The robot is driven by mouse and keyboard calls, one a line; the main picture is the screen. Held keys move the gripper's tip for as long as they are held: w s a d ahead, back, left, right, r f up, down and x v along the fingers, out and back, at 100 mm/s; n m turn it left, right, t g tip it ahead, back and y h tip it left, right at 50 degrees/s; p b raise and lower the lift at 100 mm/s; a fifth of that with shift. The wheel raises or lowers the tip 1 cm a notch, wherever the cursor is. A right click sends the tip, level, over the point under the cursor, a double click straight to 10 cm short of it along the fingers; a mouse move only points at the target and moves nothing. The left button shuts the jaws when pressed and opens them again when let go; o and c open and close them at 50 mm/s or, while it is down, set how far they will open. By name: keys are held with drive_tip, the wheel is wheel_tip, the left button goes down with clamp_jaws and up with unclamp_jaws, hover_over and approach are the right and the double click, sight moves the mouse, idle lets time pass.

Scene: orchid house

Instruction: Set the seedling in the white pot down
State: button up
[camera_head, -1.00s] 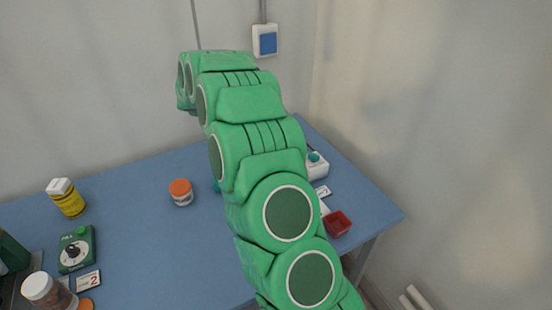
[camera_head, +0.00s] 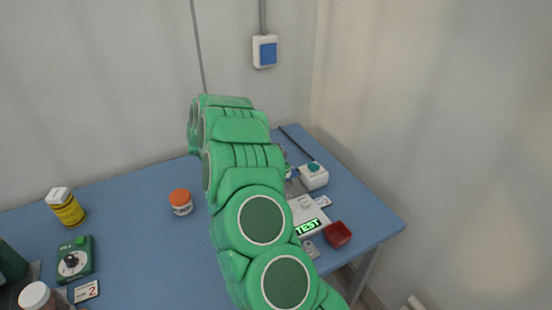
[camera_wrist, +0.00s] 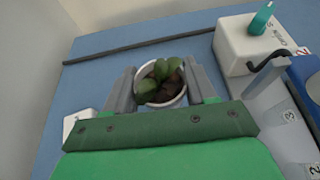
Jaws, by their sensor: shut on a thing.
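The seedling (camera_wrist: 158,79), with rounded green leaves over dark brown potting mix, sits in a small white pot (camera_wrist: 172,103) in the wrist view. My gripper (camera_wrist: 163,84) is shut on the white pot, with one grey finger on each side of it. The pot looks upright over the blue table (camera_wrist: 92,78). I cannot tell whether its base touches the table. In the head view my green arm hides the gripper and the pot.
A white box with a teal knob (camera_head: 313,176) stands right of the gripper, also in the wrist view (camera_wrist: 245,46). A dark rod (camera_wrist: 130,48) lies behind. A device showing TEST (camera_head: 308,226) and a red tray (camera_head: 338,234) are near the right edge. An orange-lidded jar (camera_head: 181,203) stands left.

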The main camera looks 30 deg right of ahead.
drive_tip(key=shift+f, duration=1.65)
drive_tip(key=shift+f, duration=0.15)
drive_tip(key=o, duration=1.1)
drive_tip(key=shift+r, duration=0.2)
drive_tip(key=v, duration=1.2)
drive_tip(key=shift+a+f, duration=0.1)
